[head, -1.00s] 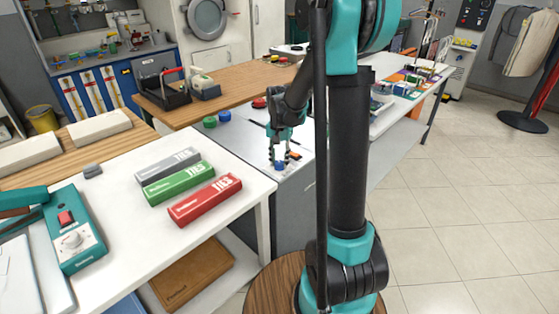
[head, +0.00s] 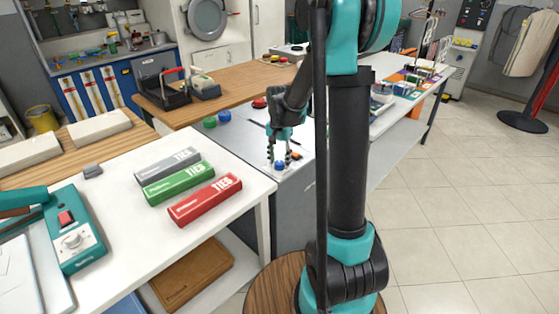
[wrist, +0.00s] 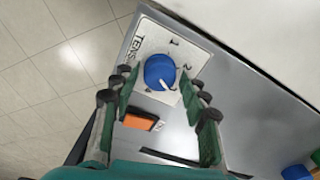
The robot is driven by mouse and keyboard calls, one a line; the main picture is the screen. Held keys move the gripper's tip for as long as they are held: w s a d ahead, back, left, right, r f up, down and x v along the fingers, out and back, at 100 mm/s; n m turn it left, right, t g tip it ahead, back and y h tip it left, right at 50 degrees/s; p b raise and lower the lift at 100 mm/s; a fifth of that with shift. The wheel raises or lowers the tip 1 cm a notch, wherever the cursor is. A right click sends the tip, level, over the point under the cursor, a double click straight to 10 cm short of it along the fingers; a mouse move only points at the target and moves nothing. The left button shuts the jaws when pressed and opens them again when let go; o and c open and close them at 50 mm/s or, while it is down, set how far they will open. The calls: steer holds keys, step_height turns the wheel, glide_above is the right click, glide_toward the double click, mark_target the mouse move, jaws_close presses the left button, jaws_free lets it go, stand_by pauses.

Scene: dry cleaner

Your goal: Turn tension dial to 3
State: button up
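The tension dial (wrist: 160,72) is a round blue knob with a white pointer line, on a white plate (wrist: 150,38) printed TENSION with numbers around it. The pointer runs toward the lower right in the wrist view; the 1 and 2 are readable there, and I cannot make out the 3. In the head view the dial (head: 279,166) is small, on the grey machine top. My gripper (wrist: 160,80) is open, its padded fingers on either side of the dial with gaps visible. It also shows over the dial in the head view (head: 280,160).
An orange switch (wrist: 140,122) sits beside the plate, between the fingers in the wrist view. Green (head: 210,122) and blue (head: 225,116) round knobs stand farther back on the machine top. A white table (head: 125,220) with boxes stands at left.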

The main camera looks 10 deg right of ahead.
mark_target(280, 163)
steer(key=shift+o, duration=0.5)
step_height(280, 163, up, 12)
stand_by(0.4)
steer(key=shift+s, duration=0.1)
